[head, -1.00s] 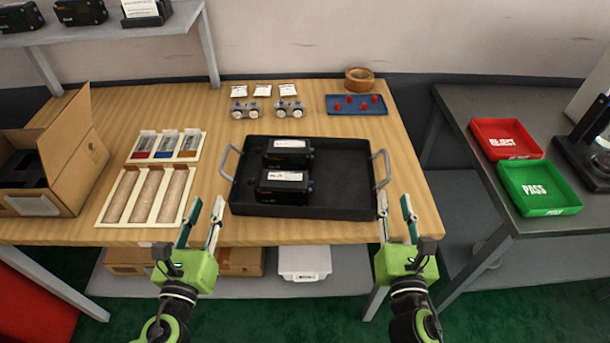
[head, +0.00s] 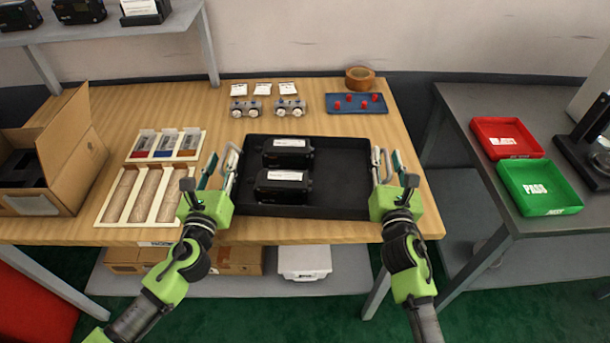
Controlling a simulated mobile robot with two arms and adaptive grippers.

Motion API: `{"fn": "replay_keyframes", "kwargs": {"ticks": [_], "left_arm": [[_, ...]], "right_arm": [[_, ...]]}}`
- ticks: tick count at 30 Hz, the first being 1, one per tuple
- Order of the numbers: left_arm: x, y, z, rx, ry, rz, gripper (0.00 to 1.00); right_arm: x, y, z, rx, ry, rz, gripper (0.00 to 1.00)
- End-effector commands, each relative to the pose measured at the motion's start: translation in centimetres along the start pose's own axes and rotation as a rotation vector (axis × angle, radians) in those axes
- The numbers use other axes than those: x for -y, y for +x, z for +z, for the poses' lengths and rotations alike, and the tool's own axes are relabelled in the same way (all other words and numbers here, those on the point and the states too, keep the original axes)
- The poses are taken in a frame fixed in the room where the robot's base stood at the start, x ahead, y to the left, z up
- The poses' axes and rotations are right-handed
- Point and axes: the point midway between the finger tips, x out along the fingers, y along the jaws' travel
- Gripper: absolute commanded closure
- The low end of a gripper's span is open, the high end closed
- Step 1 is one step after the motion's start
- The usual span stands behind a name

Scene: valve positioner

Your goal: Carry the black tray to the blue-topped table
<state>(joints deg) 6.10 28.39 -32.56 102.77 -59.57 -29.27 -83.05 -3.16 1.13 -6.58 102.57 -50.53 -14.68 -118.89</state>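The black tray (head: 345,185) lies flat on the wooden bench (head: 285,232), with a grey handle at each short side. Two black positioner units (head: 287,152) with white labels stand in its left half; the right half is empty. My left gripper (head: 220,168) is at the left handle, its fingers apart on either side of it. My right gripper (head: 387,163) is likewise open around the right handle. Neither gripper is visibly closed on its handle; contact is hard to tell. No blue-topped table is in view.
Left of the tray are a cream parts holder (head: 148,196) and an open cardboard box (head: 62,160). Behind it are small metal fittings and a blue tray (head: 345,110) with red pieces. A grey table (head: 470,115) at right carries red and green trays.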

Motion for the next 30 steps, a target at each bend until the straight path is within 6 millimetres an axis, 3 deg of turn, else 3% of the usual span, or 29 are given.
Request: {"fn": "replay_keyframes", "kwargs": {"ticks": [8, 11, 12, 30], "left_arm": [[0.0, 0.1, 0.0, -0.001, -0.001, -0.001, 0.72], [0.0, 0.1, 0.0, -0.001, -0.001, 0.000, 0.98], [0.0, 0.1, 0.0, -0.001, 0.000, 0.000, 1.00], [0.1, 0.1, 1.1, 0.005, 0.005, 0.000, 1.00]], "right_arm": [[0.0, 0.1, 0.0, 0.000, 0.001, 0.000, 0.72], [0.0, 0.1, 0.0, 0.000, 0.001, 0.000, 0.98], [0.0, 0.1, 0.0, 0.000, 0.001, 0.000, 1.00], [0.0, 0.1, 1.1, 0.006, 0.000, -0.002, 1.00]]}}
